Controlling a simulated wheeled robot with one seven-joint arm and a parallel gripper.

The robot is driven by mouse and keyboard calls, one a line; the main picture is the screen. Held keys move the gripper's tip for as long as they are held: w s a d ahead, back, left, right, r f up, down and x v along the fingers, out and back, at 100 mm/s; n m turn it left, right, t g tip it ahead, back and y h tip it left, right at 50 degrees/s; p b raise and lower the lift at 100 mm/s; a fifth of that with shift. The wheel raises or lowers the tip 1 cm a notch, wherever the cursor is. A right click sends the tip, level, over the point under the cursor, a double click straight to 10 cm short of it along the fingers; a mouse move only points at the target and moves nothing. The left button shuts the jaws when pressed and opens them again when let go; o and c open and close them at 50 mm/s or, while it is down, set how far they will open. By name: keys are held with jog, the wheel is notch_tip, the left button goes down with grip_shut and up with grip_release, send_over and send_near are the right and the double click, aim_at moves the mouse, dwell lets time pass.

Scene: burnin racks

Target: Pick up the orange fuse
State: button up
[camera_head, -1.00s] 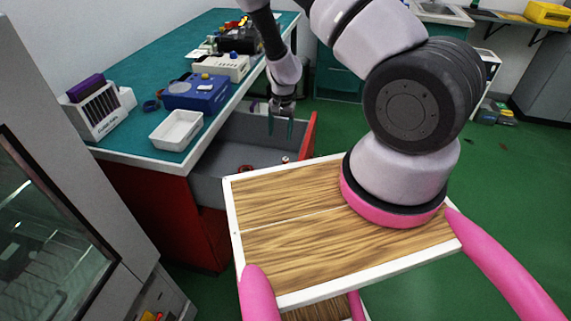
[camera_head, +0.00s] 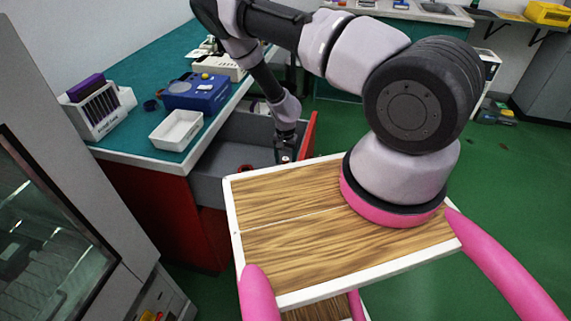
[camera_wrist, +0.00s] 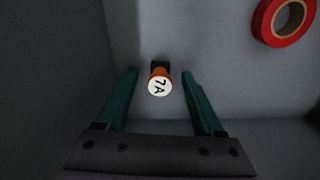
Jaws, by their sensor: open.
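The orange fuse (camera_wrist: 159,81) stands in the grey drawer (camera_wrist: 215,60). Its round white top, marked "7A", faces my wrist camera. In the wrist view my gripper (camera_wrist: 160,85) is open, with one green finger on each side of the fuse and a gap on both sides. The fingers do not appear to touch it. In the head view my gripper reaches down into the open drawer (camera_head: 235,140). A small light spot at the gripper there may be the fuse top, but it is too small to tell.
A red tape roll (camera_wrist: 284,18) lies in the drawer to the right of the fuse. Drawer walls stand close at the left and near the gripper's base. Above, the bench (camera_head: 125,80) holds a white tray (camera_head: 176,130) and a blue box (camera_head: 196,92).

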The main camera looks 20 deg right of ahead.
jog(key=shift+f, duration=0.45)
jog(key=shift+c, duration=0.3)
grip_shut()
jog(key=shift+r, duration=0.1)
